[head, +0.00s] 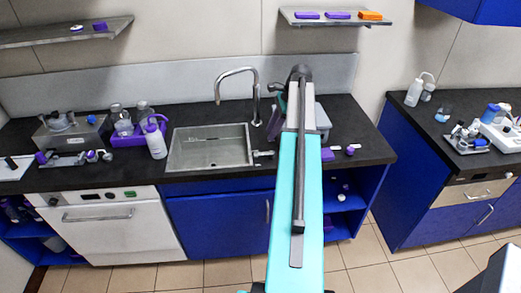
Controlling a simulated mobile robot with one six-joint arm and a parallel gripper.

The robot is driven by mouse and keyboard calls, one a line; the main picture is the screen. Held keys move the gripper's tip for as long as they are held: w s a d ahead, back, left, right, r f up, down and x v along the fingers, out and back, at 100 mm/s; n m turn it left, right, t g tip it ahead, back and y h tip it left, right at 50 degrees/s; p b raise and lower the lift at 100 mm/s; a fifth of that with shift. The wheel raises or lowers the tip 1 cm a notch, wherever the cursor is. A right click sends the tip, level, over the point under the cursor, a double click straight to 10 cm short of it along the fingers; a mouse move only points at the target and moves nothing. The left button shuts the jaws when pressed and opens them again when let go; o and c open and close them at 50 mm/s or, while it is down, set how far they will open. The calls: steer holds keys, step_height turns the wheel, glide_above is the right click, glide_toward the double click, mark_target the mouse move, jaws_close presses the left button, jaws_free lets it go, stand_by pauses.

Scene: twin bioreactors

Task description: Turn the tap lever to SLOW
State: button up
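A silver gooseneck tap (235,72) stands behind the right side of the steel sink (208,160), its spout curving left over the basin. A small dark piece near the top of its upright, just left of my arm, may be the lever; its setting and any SLOW mark are too small to read. My arm reaches forward from the bottom of the picture to just right of the tap. Dark parts at its far end, probably my gripper (276,118), show close beside the tap's base. The fingers are mostly hidden, and I cannot tell whether they touch anything.
A purple tray (130,139) and a white wash bottle (156,142) stand left of the sink. Wall shelves (335,21) hang above. The counter in front of the sink is mostly clear.

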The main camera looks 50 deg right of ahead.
mark_target(259, 153)
steer(key=shift+p+x, duration=1.4)
steer(key=shift+x, duration=3.75)
steer(key=shift+c, duration=0.2)
jaws_close()
